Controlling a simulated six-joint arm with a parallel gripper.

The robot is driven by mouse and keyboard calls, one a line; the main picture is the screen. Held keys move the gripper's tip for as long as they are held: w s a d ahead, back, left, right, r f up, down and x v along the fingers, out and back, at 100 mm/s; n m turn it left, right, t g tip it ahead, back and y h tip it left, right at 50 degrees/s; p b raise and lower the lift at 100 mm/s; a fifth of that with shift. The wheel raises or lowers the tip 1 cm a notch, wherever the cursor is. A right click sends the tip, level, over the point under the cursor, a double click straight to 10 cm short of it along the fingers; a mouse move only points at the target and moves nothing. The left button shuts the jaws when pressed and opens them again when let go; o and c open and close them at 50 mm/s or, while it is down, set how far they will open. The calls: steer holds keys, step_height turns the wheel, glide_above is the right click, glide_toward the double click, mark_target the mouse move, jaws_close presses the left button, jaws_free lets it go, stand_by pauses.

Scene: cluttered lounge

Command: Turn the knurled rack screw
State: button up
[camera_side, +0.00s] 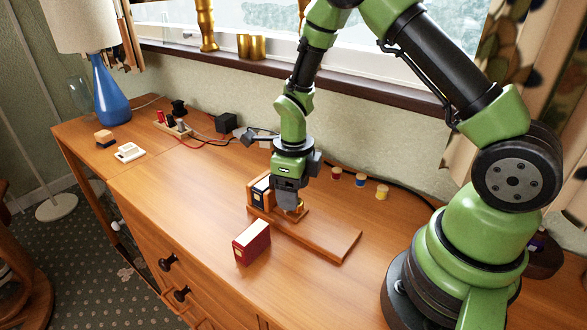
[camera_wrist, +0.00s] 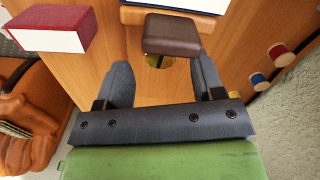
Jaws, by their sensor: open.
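A wooden rack (camera_side: 325,237) lies on the cabinet top, with a dark book (camera_side: 261,188) standing at its left end. In the wrist view a brown block (camera_wrist: 171,34) of the rack sits just beyond my fingers. A brass piece, probably the knurled screw (camera_wrist: 154,61), shows partly below that block, between the fingers. My gripper (camera_wrist: 160,66) is open, with one finger on each side of the brass piece and no clear contact. In the side view my gripper (camera_side: 288,203) points down over the rack and hides most of the screw area.
A red box (camera_side: 252,242) lies in front of the rack. Several thread spools (camera_side: 361,181) stand behind it near the wall. A blue lamp (camera_side: 110,92), a white device (camera_side: 129,152) and red and black cables (camera_side: 205,138) are at the left.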

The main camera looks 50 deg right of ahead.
step_height(320, 180, up, 7)
stand_by(0.3)
stand_by(0.4)
step_height(320, 180, down, 10)
steer(key=shift+s+f, duration=0.1)
stand_by(0.5)
